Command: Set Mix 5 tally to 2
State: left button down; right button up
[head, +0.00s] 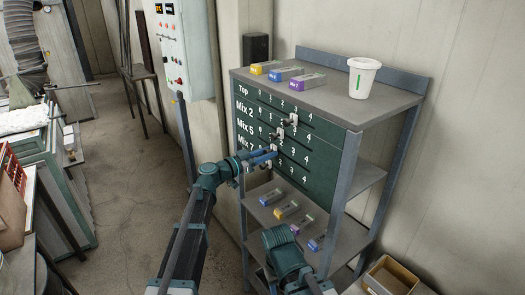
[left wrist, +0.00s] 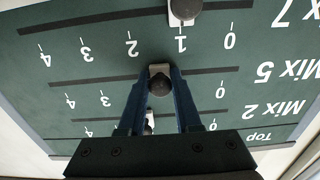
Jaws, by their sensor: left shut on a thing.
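In the left wrist view my fingers (left wrist: 159,82) are shut on the dark Mix 5 knob (left wrist: 160,85), on a white slider. That slider stands between marks 1 and 2 of the Mix 5 slot. The Mix 7 knob (left wrist: 187,9) stands near 1. Another slider (left wrist: 148,122) is partly hidden behind my fingers. My right gripper is out of view.
On the rack's top stand small boxes (head: 303,82) and a white cup (head: 363,78). More small boxes (head: 287,210) lie on the shelf below the board. A control cabinet (head: 185,45) hangs at left.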

aim_at(281, 154)
pick_arm(q)
jog(key=s+d, duration=0.2)
jog(key=shift+s, duration=0.4)
jog(key=shift+w, duration=0.1)
jog(key=shift+a, duration=0.1)
jog(key=c, duration=0.6)
grip_release()
jog(key=v, duration=1.3)
jog(key=shift+s+a, duration=0.25)
jog(key=shift+a, duration=0.05)
